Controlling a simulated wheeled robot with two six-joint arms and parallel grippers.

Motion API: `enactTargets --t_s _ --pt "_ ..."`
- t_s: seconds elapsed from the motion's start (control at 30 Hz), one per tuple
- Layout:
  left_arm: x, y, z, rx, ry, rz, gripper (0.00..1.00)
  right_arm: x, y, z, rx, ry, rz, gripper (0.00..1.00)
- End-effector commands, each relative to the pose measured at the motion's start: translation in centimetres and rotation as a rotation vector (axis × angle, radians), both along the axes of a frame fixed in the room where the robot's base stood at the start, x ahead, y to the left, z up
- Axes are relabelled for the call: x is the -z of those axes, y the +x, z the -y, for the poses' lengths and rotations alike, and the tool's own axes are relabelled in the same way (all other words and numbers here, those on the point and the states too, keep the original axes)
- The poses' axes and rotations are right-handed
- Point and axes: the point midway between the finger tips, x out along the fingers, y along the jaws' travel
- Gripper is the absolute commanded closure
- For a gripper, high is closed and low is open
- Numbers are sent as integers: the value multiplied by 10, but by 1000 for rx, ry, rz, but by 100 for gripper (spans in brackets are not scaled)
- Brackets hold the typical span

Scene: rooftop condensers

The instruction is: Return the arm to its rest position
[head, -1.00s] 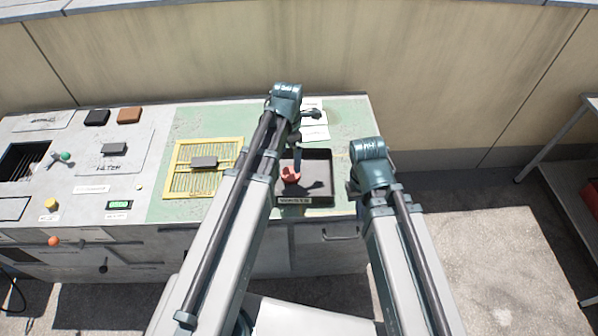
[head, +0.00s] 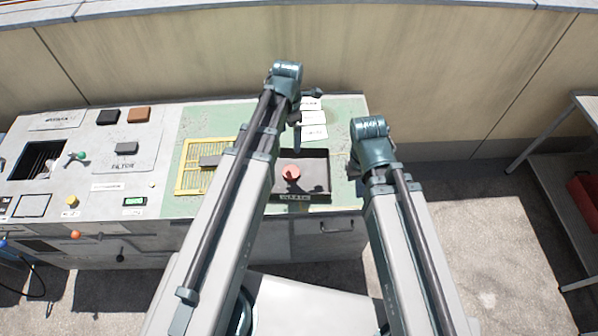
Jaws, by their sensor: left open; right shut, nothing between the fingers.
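My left arm reaches up the middle of the head view, and its gripper (head: 297,146) points down at the back edge of a dark tray (head: 318,188). The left gripper is open, with nothing seen in it. A round red object (head: 291,172) lies in the tray, apart from the gripper. My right arm is on the right, bent at its top joint, and its gripper (head: 358,184) is partly hidden beside the arm at the bench's right edge. The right gripper is shut and empty.
A yellow grille (head: 186,178) with a grey block (head: 210,161) on it is partly behind my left arm. A control panel with knobs fills the bench's left. White papers (head: 312,117) lie behind the tray. A wall stands behind; a shelf rack (head: 585,105) is at right.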

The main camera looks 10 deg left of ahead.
Motion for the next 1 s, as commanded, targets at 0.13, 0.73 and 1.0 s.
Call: enactTargets --t_s 0.13,0.73,1.0 --pt "1 0 0 0 0 0 0 1 0 0 0 0 0 100" --pt "0 -15 -1 323 1 11 0 0 0 0 0 0 0 100" --pt "0 -41 -3 1007 16 29 0 0 0 0 0 0 0 100"
